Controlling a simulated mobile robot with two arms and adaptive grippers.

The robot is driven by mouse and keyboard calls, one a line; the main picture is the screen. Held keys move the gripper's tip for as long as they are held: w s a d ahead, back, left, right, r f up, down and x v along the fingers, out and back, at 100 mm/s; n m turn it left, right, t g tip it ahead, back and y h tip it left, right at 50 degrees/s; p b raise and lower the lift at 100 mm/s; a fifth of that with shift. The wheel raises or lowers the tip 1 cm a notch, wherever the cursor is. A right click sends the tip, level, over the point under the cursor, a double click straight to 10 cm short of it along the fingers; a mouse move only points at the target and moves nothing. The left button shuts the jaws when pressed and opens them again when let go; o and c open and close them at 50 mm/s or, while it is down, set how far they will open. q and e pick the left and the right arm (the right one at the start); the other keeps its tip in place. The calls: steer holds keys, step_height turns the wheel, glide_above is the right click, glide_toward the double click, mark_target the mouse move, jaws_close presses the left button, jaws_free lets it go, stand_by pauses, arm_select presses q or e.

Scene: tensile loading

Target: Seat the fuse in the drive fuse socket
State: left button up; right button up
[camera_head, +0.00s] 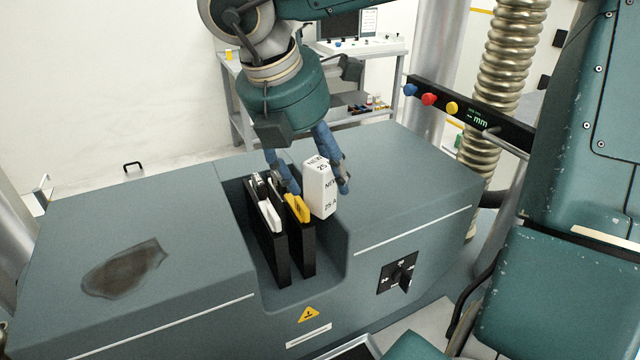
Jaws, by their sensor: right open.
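The fuse is a white block (320,199) marked NEW and 25 A. It is upright at the right side of a recess in the grey-green machine housing. My right gripper (318,188) comes down from above with its blue fingers open, one on each side of the fuse. I cannot tell whether either finger touches it. To the left of the fuse stand two upright black holders, one with a white lever (269,217) and one with a yellow lever (297,208). The fuse's underside and any socket contacts are hidden. My left gripper is not in view.
The housing top (405,170) is clear to the right; a dark stain (125,268) marks its left part. A black rotary switch (399,275) and warning label (308,314) are on the front. A bar with coloured knobs (429,98) juts in behind at right.

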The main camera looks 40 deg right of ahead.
steer(key=shift+a, duration=0.1)
jaws_close()
steer(key=shift+r+b, duration=0.35)
steer(key=shift+r, duration=0.1)
step_height(320, 180, up, 2)
steer(key=shift+w+r+b, duration=0.1)
steer(key=shift+b, duration=0.4)
steer(key=s+a+b, duration=0.2)
steer(key=s, duration=0.6)
steer(key=s+a+b, duration=0.3)
steer(key=s, duration=0.6)
steer(key=shift+s+a+r+b, duration=0.15)
steer(key=shift+s+r+b, duration=0.05)
steer(key=shift+b, duration=0.1)
